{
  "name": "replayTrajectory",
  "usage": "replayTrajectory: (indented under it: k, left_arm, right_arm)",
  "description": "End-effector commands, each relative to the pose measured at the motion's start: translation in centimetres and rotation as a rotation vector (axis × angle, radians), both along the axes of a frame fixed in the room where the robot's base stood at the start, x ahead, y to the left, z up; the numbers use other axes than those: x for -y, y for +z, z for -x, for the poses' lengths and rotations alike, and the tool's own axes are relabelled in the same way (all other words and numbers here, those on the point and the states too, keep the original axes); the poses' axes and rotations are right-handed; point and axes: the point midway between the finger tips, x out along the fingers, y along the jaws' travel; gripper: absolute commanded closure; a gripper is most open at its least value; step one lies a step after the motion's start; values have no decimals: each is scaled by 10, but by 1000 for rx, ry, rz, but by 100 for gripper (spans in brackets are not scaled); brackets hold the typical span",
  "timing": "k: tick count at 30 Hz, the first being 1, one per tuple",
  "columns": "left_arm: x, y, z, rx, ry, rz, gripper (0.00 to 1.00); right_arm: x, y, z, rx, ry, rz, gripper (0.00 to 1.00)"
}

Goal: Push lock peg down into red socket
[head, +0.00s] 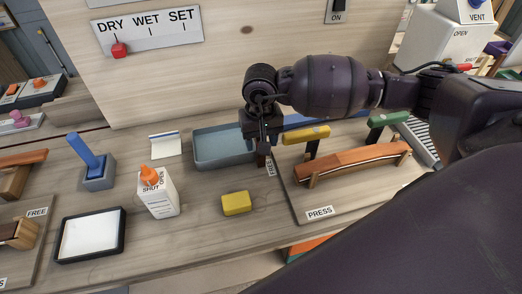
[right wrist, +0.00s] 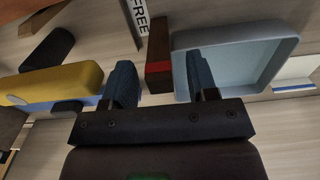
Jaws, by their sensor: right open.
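A dark brown block (right wrist: 158,40) with a red band (right wrist: 158,68) at its lower end shows in the right wrist view, beside a FREE label. I cannot tell whether it is the lock peg or whether the band is the red socket. A brown piece (head: 261,160) shows in the head view just below my right gripper (head: 264,146). In the right wrist view the gripper (right wrist: 163,82) is open, with its two blue-grey fingers apart on either side of the banded block's end. Contact cannot be told. My left gripper is not in view.
A grey-blue tray (head: 222,162) lies left of my right gripper. The PRESS board (head: 345,198) with a curved wooden piece (head: 350,165) and yellow (head: 306,134) and green (head: 388,119) clamps lies right. A bottle (head: 158,195) and yellow block (head: 236,203) stand in front.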

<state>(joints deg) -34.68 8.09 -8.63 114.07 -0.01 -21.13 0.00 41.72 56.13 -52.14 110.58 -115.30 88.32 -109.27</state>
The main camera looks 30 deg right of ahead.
Motion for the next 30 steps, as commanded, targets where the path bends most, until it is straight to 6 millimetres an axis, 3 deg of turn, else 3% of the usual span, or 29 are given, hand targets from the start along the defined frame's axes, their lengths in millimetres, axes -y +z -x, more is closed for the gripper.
replayTrajectory:
  k: [6,14,24,30]
  left_arm:
    - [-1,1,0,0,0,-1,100]
    - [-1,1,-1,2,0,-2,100]
    - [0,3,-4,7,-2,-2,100]
    - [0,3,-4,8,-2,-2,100]
  right_arm:
    - [0,-22,0,0,0,0,47]
    - [0,-24,0,1,0,0,47]
    - [0,-24,0,1,0,0,97]
    - [0,-23,0,1,0,0,100]
